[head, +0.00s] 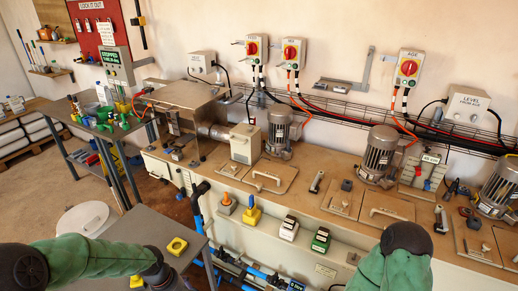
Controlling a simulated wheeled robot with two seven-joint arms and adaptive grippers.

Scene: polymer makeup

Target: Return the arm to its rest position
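My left arm (95,256) comes in from the lower left in its green sleeve and reaches right over the small grey table. Its dark end (157,271) is at the bottom edge near the table, and no gripper fingers can be made out there. My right arm (392,270) shows at the bottom right as a bent black joint (405,238) with a green sleeve below it. It runs out of the bottom edge, so the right gripper is hidden from this view.
The grey table (140,225) holds a yellow block (177,246); another yellow piece (136,282) lies beside my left arm. A long workbench (310,205) with motors (380,151) spans the back. Floor shows at the left.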

